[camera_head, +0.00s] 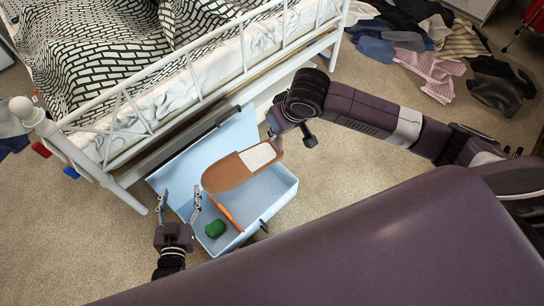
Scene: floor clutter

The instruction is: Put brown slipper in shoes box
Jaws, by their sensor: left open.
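The brown slipper (227,175), with a white patch near one end, is above the light blue shoes box (283,190). My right gripper (277,134) is at the slipper's upper right end and appears shut on it; the contact is partly hidden. The box is open on the floor, its lid raised on the bed side. Inside are a green item (215,228) and a thin orange-brown strip (227,212), partly hidden by the slipper. My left gripper (179,203) is open and empty at the box's left corner.
A white metal bed frame (235,75) with patterned bedding stands close behind the box. A pile of clothes (430,50) lies on the carpet at the upper right. Bare carpet (85,225) is free at the left. Small red and blue items lie by the bed leg.

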